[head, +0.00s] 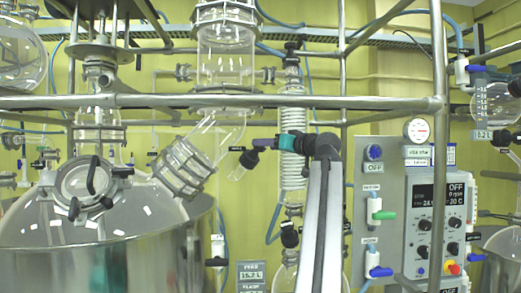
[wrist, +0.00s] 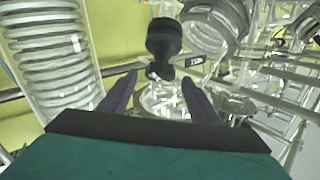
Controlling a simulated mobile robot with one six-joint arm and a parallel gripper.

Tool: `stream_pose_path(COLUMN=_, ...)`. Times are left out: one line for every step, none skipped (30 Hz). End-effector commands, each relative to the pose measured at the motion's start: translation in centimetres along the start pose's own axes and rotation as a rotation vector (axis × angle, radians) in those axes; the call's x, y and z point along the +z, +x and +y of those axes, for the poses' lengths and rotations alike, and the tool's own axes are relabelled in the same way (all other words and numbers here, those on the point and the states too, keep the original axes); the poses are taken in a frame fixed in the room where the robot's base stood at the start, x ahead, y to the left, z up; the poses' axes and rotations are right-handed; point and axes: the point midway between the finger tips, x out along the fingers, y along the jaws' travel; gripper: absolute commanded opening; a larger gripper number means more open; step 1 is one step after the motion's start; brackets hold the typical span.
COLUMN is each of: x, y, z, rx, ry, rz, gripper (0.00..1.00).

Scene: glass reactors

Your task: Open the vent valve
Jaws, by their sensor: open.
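A black knob-like valve handle (wrist: 163,40) stands ahead of my gripper in the wrist view, with a small tag (wrist: 196,61) beside it too small to read surely. I take it for the vent valve, but cannot confirm this. The same black part (head: 249,158) shows in the head view, left of my gripper (head: 262,143). My gripper (wrist: 160,77) is open, its dark fingers on either side of the handle's lower stem in the picture. Whether they touch it is unclear. The handle's turn position cannot be told.
A coiled glass condenser (head: 292,165) stands close behind my arm. A glass elbow with a metal clamp (head: 183,165) is to the left, above a steel vessel (head: 110,262). A metal rail (head: 260,101) crosses above. A control panel (head: 436,225) is at the right.

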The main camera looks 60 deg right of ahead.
Motion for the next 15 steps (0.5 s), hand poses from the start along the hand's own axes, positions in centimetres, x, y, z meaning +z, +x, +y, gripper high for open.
stream_pose_path(x=0.3, y=-1.0, z=0.0, rx=0.002, ry=-0.001, rz=0.001, gripper=0.57)
stream_pose_path(x=0.2, y=-1.4, z=0.1, rx=0.002, ry=-0.001, rz=0.001, gripper=0.57)
stream_pose_path(x=0.2, y=-2.1, z=0.1, rx=0.003, ry=-0.001, rz=0.001, gripper=0.57)
stream_pose_path(x=0.2, y=-2.6, z=0.1, rx=0.003, ry=-0.001, rz=0.001, gripper=0.57)
stream_pose_path(x=0.2, y=-3.0, z=0.1, rx=0.002, ry=-0.001, rz=0.001, gripper=0.57)
stream_pose_path(x=0.2, y=-3.5, z=0.0, rx=0.002, ry=-0.001, rz=0.001, gripper=0.57)
stream_pose_path(x=0.1, y=-3.9, z=0.0, rx=0.002, ry=-0.001, rz=0.002, gripper=0.57)
stream_pose_path(x=0.1, y=-4.2, z=0.1, rx=0.002, ry=-0.001, rz=0.002, gripper=0.57)
stream_pose_path(x=0.1, y=-4.7, z=0.1, rx=0.002, ry=-0.001, rz=0.002, gripper=0.57)
stream_pose_path(x=0.1, y=-4.9, z=0.1, rx=0.001, ry=-0.001, rz=0.001, gripper=0.57)
stream_pose_path(x=0.1, y=-5.1, z=0.0, rx=0.001, ry=-0.001, rz=0.001, gripper=0.57)
stream_pose_path(x=0.1, y=-5.3, z=0.0, rx=0.0, ry=0.0, rz=0.001, gripper=0.57)
stream_pose_path(x=0.1, y=-5.5, z=0.0, rx=0.0, ry=0.0, rz=0.001, gripper=0.57)
stream_pose_path(x=0.0, y=-5.6, z=0.0, rx=0.0, ry=0.0, rz=0.001, gripper=0.57)
stream_pose_path(x=0.0, y=-5.7, z=0.0, rx=0.0, ry=0.0, rz=0.001, gripper=0.57)
